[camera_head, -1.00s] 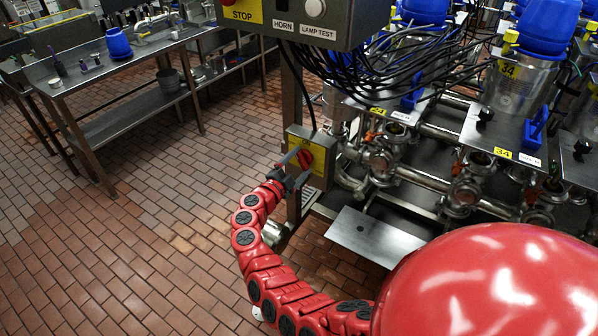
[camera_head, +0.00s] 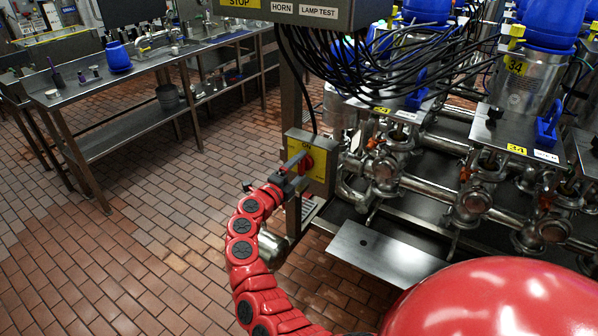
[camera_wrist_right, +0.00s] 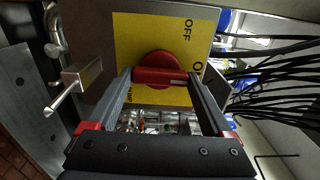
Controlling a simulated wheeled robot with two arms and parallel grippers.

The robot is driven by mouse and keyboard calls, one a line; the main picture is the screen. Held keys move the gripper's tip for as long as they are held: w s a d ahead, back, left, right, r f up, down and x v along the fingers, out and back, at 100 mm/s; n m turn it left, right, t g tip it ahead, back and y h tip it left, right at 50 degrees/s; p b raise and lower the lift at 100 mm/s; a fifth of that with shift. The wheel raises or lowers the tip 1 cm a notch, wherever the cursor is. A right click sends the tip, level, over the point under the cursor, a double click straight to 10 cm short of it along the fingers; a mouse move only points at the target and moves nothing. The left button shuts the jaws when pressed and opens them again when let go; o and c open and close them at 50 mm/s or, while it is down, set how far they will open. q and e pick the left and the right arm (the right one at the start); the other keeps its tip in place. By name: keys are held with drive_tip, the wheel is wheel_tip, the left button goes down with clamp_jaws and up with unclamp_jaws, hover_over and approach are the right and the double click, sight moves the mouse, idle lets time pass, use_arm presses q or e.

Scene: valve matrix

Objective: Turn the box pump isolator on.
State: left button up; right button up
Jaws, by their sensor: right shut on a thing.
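The box pump isolator (camera_head: 323,179) is a grey box with a yellow face, fixed to a steel post. Its red rotary knob (camera_head: 307,161) also shows in the right wrist view (camera_wrist_right: 158,72). My right gripper (camera_head: 297,164) is shut on the knob; in the right wrist view its dark fingers (camera_wrist_right: 163,80) stand at the two ends of the red handle bar. There the bar lies level across the picture, its right end toward a partly hidden label starting with O. The OFF label (camera_wrist_right: 187,30) is up and to the right of the bar. My left gripper is not in view.
A control panel (camera_head: 340,10) with HORN and LAMP TEST labels hangs above, with black cables (camera_head: 410,70) beside it. Pipes and valves (camera_head: 383,170) crowd the right. A steel plate (camera_head: 385,255) lies below. A steel bench (camera_head: 120,75) stands left; the tiled floor (camera_head: 140,230) between is open.

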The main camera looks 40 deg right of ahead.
drive_tip(key=shift+f, duration=0.1)
drive_tip(key=o, duration=1.1)
drive_tip(key=shift+o, duration=0.2)
drive_tip(key=b+v, duration=0.2)
drive_tip(key=v, duration=1.5)
drive_tip(key=shift+a, duration=0.3)
drive_tip(key=shift+s, duration=0.15)
